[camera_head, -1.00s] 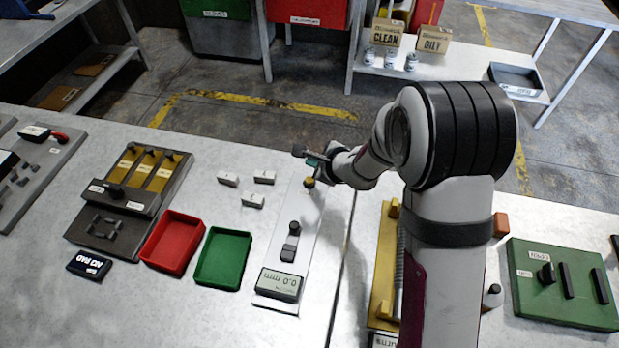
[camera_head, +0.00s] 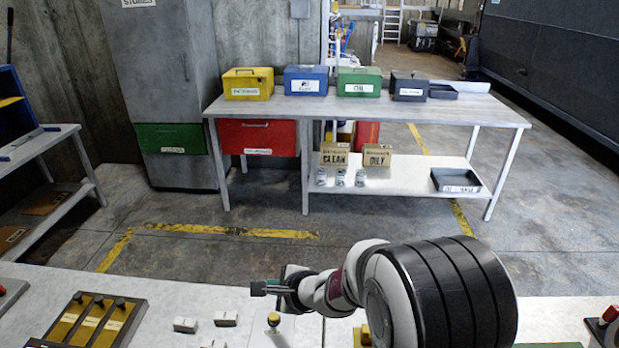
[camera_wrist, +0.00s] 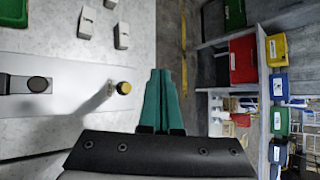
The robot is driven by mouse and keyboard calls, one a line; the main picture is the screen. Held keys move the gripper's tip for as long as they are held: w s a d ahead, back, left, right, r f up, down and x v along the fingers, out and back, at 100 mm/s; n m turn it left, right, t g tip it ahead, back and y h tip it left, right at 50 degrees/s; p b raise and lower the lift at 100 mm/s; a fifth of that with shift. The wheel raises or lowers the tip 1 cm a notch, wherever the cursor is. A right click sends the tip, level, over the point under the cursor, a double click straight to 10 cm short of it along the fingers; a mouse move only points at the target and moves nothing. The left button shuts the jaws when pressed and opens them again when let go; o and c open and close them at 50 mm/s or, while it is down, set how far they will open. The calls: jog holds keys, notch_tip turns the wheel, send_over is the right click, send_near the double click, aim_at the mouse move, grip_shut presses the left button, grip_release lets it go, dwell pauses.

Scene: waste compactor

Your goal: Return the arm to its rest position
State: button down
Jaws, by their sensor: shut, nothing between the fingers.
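My gripper (camera_head: 258,288) is at the end of my folded arm, above the far edge of the near bench in the head view. In the wrist view its two green fingers (camera_wrist: 161,98) lie together with nothing between them. A dark-stemmed yellow knob (camera_head: 273,320) stands on the bench just below the gripper, and it also shows left of the fingers in the wrist view (camera_wrist: 123,88). The gripper appears apart from it.
White labelled blocks (camera_head: 225,318) and a dark panel with yellow strips (camera_head: 97,322) lie on the near bench. Across an open floor (camera_head: 330,232) stands a workbench (camera_head: 480,112) with yellow (camera_head: 248,84), blue (camera_head: 307,80) and green (camera_head: 359,82) boxes. A cabinet (camera_head: 165,90) stands behind.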

jog(key=s+d+r+n+g+y, duration=0.2)
jog(key=s+r+n+g, duration=0.1)
jog(key=s+r+n, duration=0.55)
jog(key=s+d+n+g+h, duration=0.1)
jog(key=s+d+g+h, duration=0.1)
jog(key=s+d, duration=0.6)
jog(key=s+d+f+n+g+h, duration=0.1)
jog(key=s+d+h, duration=0.4)
jog(key=s, duration=1)
jog(key=d, duration=0.3)
jog(key=shift+f+g+h, duration=0.25)
jog(key=shift+g+h, duration=0.05)
jog(key=shift+g, duration=0.1)
jog(key=c, duration=1.6)
grip_release()
jog(key=shift+w+d+n, duration=0.1)
jog(key=shift+n, duration=0.15)
